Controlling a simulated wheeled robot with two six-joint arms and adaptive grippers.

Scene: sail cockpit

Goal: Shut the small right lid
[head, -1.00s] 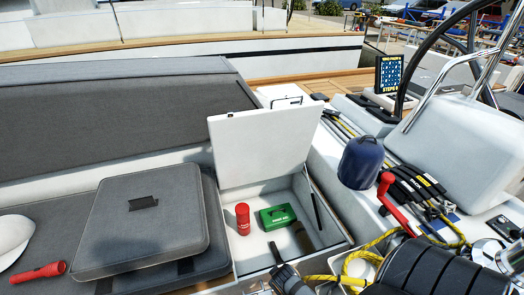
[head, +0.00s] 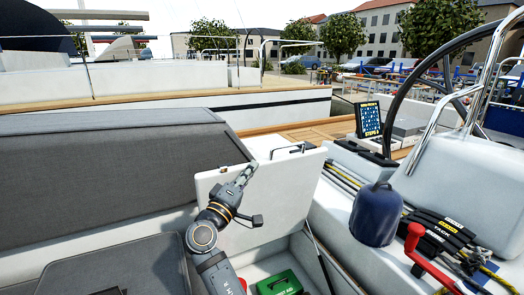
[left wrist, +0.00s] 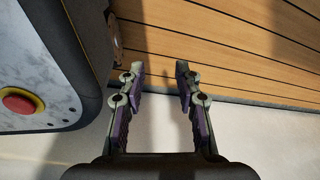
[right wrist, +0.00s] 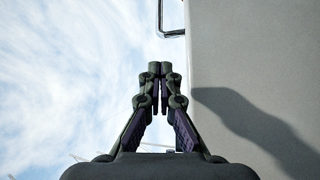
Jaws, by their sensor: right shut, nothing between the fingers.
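The small right lid (head: 288,195) is a white panel standing open and near upright over its locker in the head view. My right gripper (head: 245,175) is shut and empty, in front of the lid's upper left part. Whether it touches the lid cannot be told. In the right wrist view the shut fingertips (right wrist: 160,68) point up beside a pale flat panel (right wrist: 255,50), which carries a shadow. My left gripper (left wrist: 158,72) is open and empty in the left wrist view, above a pale surface and wooden slats.
The open locker holds a green first-aid box (head: 280,284) and a red item (head: 242,284), mostly hidden by my arm. A thin dark stay (head: 318,255) runs at the locker's right side.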

